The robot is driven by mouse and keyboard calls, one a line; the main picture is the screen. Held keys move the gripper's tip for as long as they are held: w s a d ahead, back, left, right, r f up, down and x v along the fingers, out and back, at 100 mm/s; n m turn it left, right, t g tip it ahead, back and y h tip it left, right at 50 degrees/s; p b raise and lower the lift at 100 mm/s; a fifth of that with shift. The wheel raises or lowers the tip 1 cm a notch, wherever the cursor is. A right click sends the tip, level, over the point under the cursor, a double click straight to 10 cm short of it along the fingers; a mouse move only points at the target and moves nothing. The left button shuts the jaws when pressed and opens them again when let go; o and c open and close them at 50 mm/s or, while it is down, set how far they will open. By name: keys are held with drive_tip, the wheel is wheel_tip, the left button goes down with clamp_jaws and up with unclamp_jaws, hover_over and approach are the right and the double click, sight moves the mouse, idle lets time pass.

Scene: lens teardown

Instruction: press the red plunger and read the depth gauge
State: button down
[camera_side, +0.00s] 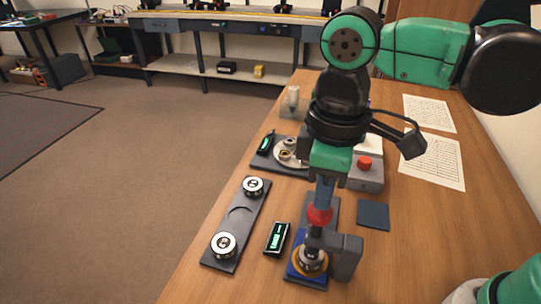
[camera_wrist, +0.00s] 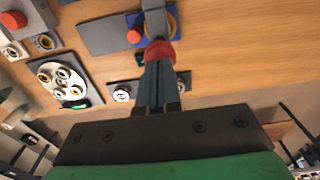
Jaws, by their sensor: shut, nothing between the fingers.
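The red plunger (camera_side: 320,215) stands on a grey bracket (camera_side: 347,258), over a brass ring and lens part (camera_side: 310,260) on a blue plate (camera_side: 305,283). My gripper (camera_side: 322,203) points down with its fingers shut, empty, their tips at the top of the plunger. Whether they press it or only touch it, I cannot tell. The wrist view shows the red cap (camera_wrist: 159,52) at the ends of my fingers (camera_wrist: 159,68). The depth gauge (camera_side: 277,239), a small black box with a lit green display, lies left of the plate. Its digits are too small to read.
A dark tray (camera_side: 240,228) with two round discs lies left of the gauge. A dark blue mat (camera_side: 373,215) lies to the right. Behind are a grey box with a red button (camera_side: 365,163) and a tray of rings (camera_side: 290,152). Paper sheets (camera_side: 432,161) lie at right.

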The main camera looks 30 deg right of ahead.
drive_tip(key=shift+f, duration=0.4)
drive_tip(key=shift+f, duration=0.85)
idle(0.3)
drive_tip(key=shift+r, duration=4.5)
drive_tip(key=w+d+f+m+t, duration=0.1)
drive_tip(key=d+f+m+t, duration=0.2)
drive_tip(key=d, duration=0.4)
drive_tip(key=w+d+f+m+t, duration=0.2)
drive_tip(key=d+f+m+t, duration=0.2)
drive_tip(key=d, duration=0.4)
drive_tip(key=shift+w+d+f+m, duration=0.2)
drive_tip(key=shift+f+m, duration=0.4)
drive_tip(key=shift+m, duration=0.4)
drive_tip(key=shift+a, duration=0.15)
